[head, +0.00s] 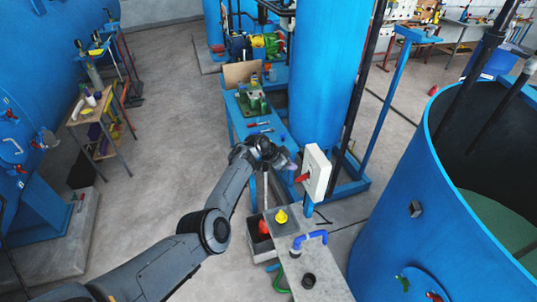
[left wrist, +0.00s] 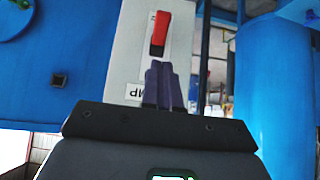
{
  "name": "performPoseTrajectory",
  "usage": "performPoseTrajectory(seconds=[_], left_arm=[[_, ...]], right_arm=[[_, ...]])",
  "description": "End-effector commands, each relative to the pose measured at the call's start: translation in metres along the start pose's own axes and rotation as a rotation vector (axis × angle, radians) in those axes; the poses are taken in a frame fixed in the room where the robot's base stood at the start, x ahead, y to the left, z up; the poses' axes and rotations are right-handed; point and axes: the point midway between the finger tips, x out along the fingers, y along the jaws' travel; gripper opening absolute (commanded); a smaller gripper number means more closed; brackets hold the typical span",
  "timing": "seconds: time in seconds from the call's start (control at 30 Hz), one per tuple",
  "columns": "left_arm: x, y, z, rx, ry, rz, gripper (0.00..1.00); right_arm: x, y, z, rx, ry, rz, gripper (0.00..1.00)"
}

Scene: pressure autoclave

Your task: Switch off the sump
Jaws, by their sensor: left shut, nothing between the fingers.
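A white switch box (head: 318,172) stands on a blue post in the middle of the head view. A red lever (head: 302,178) sticks out of its left face. In the left wrist view the red lever (left wrist: 160,33) sits on the white box (left wrist: 125,50), and a label with partly hidden, inverted letters (left wrist: 135,91) shows lower down. My left gripper (head: 291,163) is just left of the box, close to the lever. In the left wrist view its purple fingers (left wrist: 163,72) are together and empty, pointing at the lever's near end; I cannot tell whether they touch it. My right gripper is not in view.
A large open blue tank (head: 410,245) stands at right. A blue column (head: 322,80) rises behind.

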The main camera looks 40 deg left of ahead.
Motion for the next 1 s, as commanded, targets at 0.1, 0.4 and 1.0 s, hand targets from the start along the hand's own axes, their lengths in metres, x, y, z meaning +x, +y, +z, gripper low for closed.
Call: performPoseTrajectory(seconds=[0.1,0.4,1.0], left_arm=[[-0.019,0.000,0.004,-0.001,0.002,-0.002,0.00],[-0.067,-0.001,0.015,-0.001,0.003,-0.002,0.00],[-0.097,0.000,0.023,-0.001,0.000,0.000,0.00]], right_arm=[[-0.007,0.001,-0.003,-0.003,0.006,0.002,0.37],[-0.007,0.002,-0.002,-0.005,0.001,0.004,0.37],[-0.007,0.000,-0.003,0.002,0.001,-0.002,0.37]])
